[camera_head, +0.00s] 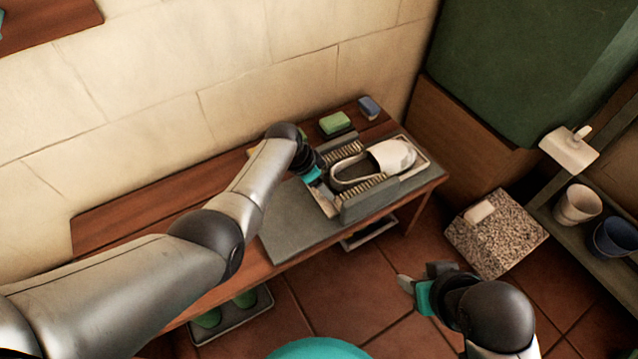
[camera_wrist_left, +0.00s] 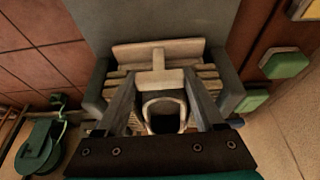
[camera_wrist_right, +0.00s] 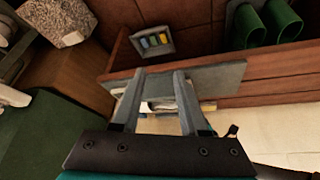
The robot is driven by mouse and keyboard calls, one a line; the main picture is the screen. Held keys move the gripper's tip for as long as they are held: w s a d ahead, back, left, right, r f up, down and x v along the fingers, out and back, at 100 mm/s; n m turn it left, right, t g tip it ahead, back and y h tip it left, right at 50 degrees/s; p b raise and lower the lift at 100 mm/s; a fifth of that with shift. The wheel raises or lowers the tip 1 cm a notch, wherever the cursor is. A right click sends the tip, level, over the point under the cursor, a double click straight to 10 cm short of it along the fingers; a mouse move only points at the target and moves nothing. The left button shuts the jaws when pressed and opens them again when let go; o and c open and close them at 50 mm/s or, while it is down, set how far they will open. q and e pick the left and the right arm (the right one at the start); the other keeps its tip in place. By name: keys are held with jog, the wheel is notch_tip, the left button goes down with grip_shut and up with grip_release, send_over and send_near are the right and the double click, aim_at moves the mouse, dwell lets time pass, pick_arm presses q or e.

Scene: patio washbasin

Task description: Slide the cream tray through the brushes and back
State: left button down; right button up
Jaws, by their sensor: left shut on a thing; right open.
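The cream tray (camera_head: 424,152) lies between two brush blocks on a grey board (camera_head: 290,222) on the wooden bench. A white clog-like shoe (camera_head: 392,154) rests on it. Bristles (camera_head: 343,152) line both sides of the tray. My left gripper (camera_head: 316,176) is at the tray's left end. In the left wrist view, its fingers (camera_wrist_left: 158,76) are shut on the tray's cream handle, and the shoe opening shows between them. My right gripper (camera_head: 410,284) is open and empty above the floor, in front of the bench. It also shows open in the right wrist view (camera_wrist_right: 156,78).
A green sponge (camera_head: 335,123) and a blue block (camera_head: 369,107) lie behind the brushes. A speckled box (camera_head: 495,233) stands on the floor at right. A shelf with a white cup (camera_head: 577,204) and a blue cup (camera_head: 615,238) is farther right. The left part of the board is clear.

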pick_arm(q)
jog(key=shift+w+d+r, duration=0.15)
jog(key=shift+d, duration=0.15)
jog(key=shift+c, duration=2)
grip_release()
jog(key=shift+o, duration=2)
jog(key=shift+a, duration=0.1)
pick_arm(e)
jog(key=shift+w, duration=0.1)
jog(key=shift+f, duration=0.1)
pick_arm(q)
jog(key=shift+a+r+p, duration=0.15)
jog(key=shift+r+p, duration=0.1)
jog(key=shift+p, duration=0.15)
jog(key=p+v, duration=1)
jog(key=v, duration=0.4)
jog(key=shift+s+r+p, duration=0.2)
jog(key=shift+p, duration=0.2)
pick_arm(e)
jog(key=s+d+f+g, duration=0.1)
jog(key=s+f, duration=0.2)
jog(key=f, duration=0.3)
jog(key=s+d+f+g, duration=0.1)
jog(key=s+d+f, duration=0.1)
jog(key=f, duration=0.5)
jog(key=s+d+f+g+h, duration=0.1)
jog(key=s+d+f, duration=0.1)
jog(key=s+f, duration=0.2)
jog(key=shift+s+x, duration=0.35)
jog(key=shift+x, duration=1.3)
